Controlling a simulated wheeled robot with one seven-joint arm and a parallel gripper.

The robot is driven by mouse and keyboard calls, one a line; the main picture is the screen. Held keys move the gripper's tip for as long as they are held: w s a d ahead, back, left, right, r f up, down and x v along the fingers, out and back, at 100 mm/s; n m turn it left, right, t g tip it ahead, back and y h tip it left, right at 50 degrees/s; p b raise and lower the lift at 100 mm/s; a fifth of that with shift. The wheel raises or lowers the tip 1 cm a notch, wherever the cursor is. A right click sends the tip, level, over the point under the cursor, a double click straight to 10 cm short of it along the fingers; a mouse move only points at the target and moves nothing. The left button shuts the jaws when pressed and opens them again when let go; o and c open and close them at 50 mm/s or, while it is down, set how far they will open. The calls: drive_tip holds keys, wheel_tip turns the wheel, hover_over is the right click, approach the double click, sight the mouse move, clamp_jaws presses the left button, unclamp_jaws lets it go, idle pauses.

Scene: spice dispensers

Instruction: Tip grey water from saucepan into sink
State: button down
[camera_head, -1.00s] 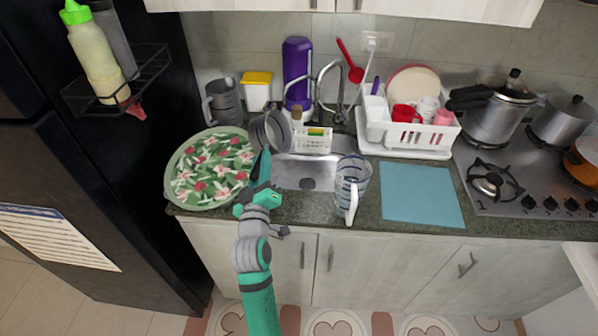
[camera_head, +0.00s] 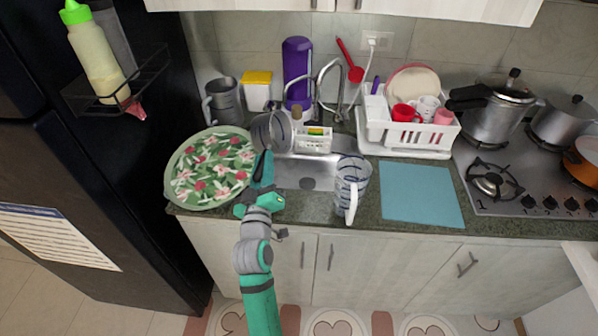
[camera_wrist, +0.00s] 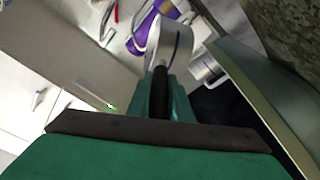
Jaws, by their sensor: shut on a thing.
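The grey metal saucepan (camera_head: 261,132) is held up at the left end of the sink (camera_head: 308,180). It is tilted on its side, with its open mouth facing right, toward the basin. My gripper (camera_head: 263,170) is shut on its handle, in front of and below the pan. In the wrist view the dark handle (camera_wrist: 160,95) runs between my green fingers, with part of the pan (camera_wrist: 170,45) beyond. I cannot see any grey water or a stream, and the pan's inside is hard to make out.
A floral tray (camera_head: 180,193) lies left of the sink. A measuring jug (camera_head: 350,185) stands at its right front edge. The faucet (camera_head: 322,85) and a white caddy (camera_head: 313,143) are behind. A blue mat (camera_head: 420,195) and dish rack (camera_head: 405,140) are farther right.

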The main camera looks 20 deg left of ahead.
drive_tip(key=shift+f+m, duration=0.1)
drive_tip(key=shift+m, duration=0.2)
drive_tip(key=shift+d+f+t, duration=0.1)
drive_tip(key=shift+d+t, duration=0.15)
drive_tip(key=shift+t, duration=0.05)
drive_tip(key=shift+a+m, duration=0.15)
drive_tip(key=shift+m, duration=0.15)
